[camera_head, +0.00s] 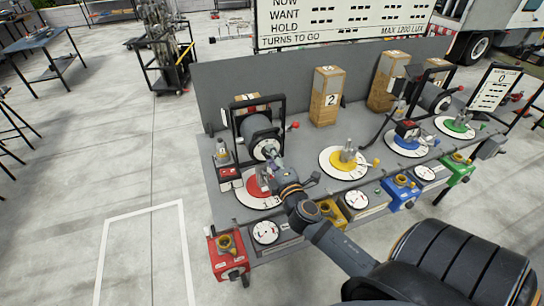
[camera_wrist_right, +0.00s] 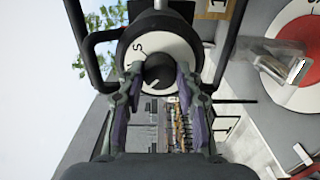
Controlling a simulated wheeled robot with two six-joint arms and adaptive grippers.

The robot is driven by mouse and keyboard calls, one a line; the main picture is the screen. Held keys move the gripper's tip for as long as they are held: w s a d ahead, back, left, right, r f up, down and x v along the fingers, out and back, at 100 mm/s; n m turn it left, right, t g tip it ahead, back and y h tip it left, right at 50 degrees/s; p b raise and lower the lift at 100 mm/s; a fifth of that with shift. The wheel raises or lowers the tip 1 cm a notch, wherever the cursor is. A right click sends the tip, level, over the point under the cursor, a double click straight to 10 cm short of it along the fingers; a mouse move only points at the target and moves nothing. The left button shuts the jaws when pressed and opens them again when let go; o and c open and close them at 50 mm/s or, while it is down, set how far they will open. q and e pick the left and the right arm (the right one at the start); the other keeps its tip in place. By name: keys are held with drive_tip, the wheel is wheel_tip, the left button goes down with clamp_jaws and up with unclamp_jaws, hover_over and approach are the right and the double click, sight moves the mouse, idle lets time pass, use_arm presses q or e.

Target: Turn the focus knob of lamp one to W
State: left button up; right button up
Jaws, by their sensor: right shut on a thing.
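Lamp one (camera_head: 258,133) is a grey drum in a black yoke at the left of the bench, near a block labelled 1. Its focus knob (camera_wrist_right: 158,72) is black and sits on a white dial (camera_wrist_right: 178,48) with an S at upper left; a second letter at the left is partly hidden by a finger. My right gripper (camera_wrist_right: 158,78) has one finger on each side of the knob and is shut on it. In the head view my right gripper (camera_head: 277,168) reaches up to the lamp's front. My left gripper is not in view.
The grey bench (camera_head: 305,185) holds a red dial (camera_head: 256,188) below the lamp, a yellow dial (camera_head: 337,163), a blue dial (camera_head: 408,147) and a green dial. A wooden block labelled 2 (camera_head: 327,98) stands behind. A board (camera_head: 345,20) rises at the back.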

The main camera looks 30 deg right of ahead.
idle(0.5)
drive_tip(key=o, duration=1.1)
drive_tip(key=shift+o, duration=0.2)
drive_tip(key=v, duration=1.2)
drive_tip(key=shift+d+f, duration=0.1)
